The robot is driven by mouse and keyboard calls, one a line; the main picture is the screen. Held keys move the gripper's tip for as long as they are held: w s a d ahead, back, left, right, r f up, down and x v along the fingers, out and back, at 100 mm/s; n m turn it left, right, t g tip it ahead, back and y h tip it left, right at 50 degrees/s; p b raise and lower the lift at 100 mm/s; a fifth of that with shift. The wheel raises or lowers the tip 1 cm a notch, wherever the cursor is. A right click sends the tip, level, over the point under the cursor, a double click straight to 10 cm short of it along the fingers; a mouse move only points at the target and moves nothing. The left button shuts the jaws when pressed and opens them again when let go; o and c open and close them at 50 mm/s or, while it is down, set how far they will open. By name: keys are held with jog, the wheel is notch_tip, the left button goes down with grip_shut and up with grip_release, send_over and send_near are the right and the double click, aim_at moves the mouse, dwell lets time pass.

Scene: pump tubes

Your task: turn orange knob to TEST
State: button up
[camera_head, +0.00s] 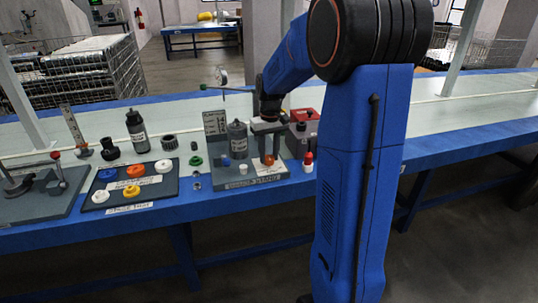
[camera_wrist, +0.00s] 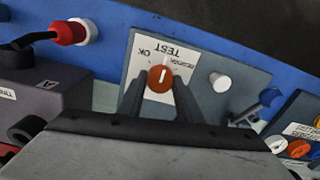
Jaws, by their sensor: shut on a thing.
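The orange knob (camera_wrist: 161,78) sits on a pale label plate (camera_wrist: 148,62) with the words TEST and OK and a third word too small to read surely. Its white mark runs roughly up and down in the wrist view, toward the side where TEST is printed. My gripper (camera_wrist: 161,84) is shut on the knob, one dark finger on each side. In the head view the knob (camera_head: 269,160) shows as an orange spot at the front of the grey pump base (camera_head: 225,178), below my gripper (camera_head: 268,148).
A dark box (camera_wrist: 50,100) and a red-capped piece (camera_wrist: 70,31) are close on the other side. A tray with colored rings (camera_head: 118,201) lies farther left on the bench.

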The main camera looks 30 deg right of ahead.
aim_at(270, 157)
dwell(0.4)
jog(key=o, duration=1)
jog(key=shift+o, duration=0.2)
jog(key=shift+r, duration=0.1)
notch_tip(270, 157, up, 17)
jog(key=shift+d+r, duration=0.15)
jog(key=shift+d, duration=0.05)
